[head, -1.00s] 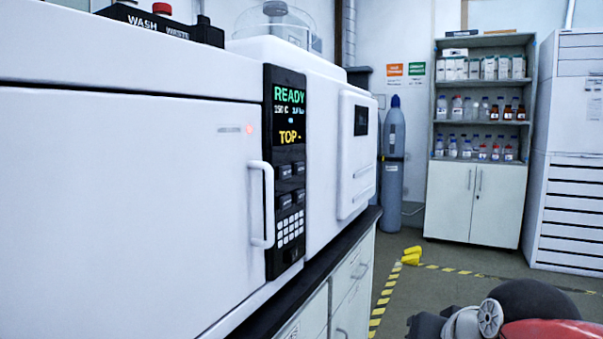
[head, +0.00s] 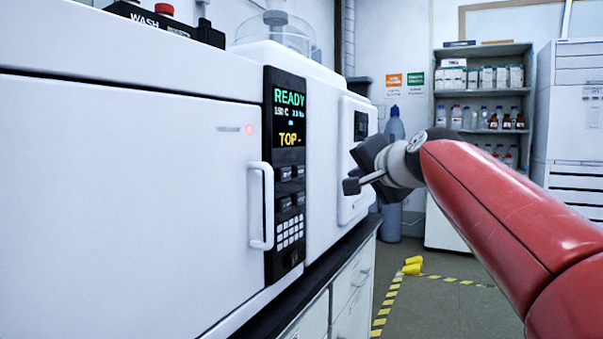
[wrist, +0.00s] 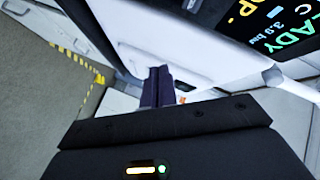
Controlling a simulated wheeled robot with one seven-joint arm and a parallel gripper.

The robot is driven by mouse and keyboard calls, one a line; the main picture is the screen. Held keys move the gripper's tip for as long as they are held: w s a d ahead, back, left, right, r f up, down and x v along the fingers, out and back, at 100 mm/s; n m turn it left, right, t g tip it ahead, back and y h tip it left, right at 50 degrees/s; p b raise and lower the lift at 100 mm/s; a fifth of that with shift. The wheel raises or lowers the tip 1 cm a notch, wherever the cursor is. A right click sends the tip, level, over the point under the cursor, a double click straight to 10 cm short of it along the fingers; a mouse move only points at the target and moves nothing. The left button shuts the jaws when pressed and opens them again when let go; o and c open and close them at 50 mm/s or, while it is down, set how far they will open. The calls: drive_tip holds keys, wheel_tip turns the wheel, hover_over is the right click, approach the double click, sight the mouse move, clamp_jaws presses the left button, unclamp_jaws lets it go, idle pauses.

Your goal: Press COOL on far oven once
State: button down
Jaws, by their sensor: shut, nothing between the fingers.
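A white oven (head: 120,200) with a vertical door handle fills the left of the head view. Its black control panel (head: 284,240) shows READY and TOP on the display (head: 289,112). Below are several dark keys (head: 286,173) and a white keypad (head: 290,233); their labels are too small to read, so I cannot pick out COOL. My gripper (head: 351,186) is shut and empty, right of the panel and apart from it in the picture. In the wrist view its closed fingers (wrist: 156,86) point at a white surface, and the display (wrist: 272,22) shows at upper right.
The dark bench edge (head: 330,265) and cabinets run below. A gas cylinder (head: 394,125), a bottle shelf (head: 484,60) and yellow-black floor tape (head: 385,300) lie beyond. The aisle floor is open.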

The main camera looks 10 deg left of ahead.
sight(299, 171)
drive_tip(key=shift+a, duration=0.1)
drive_tip(key=w+a+p, duration=0.3)
drive_tip(key=a+p, duration=0.2)
drive_tip(key=a, duration=0.3)
drive_tip(key=shift+p, duration=0.3)
drive_tip(key=shift+a, duration=0.1)
idle(1.7)
drive_tip(key=shift+w+a+p, duration=0.1)
drive_tip(key=shift+a+p, duration=0.2)
drive_tip(key=shift+p, duration=0.1)
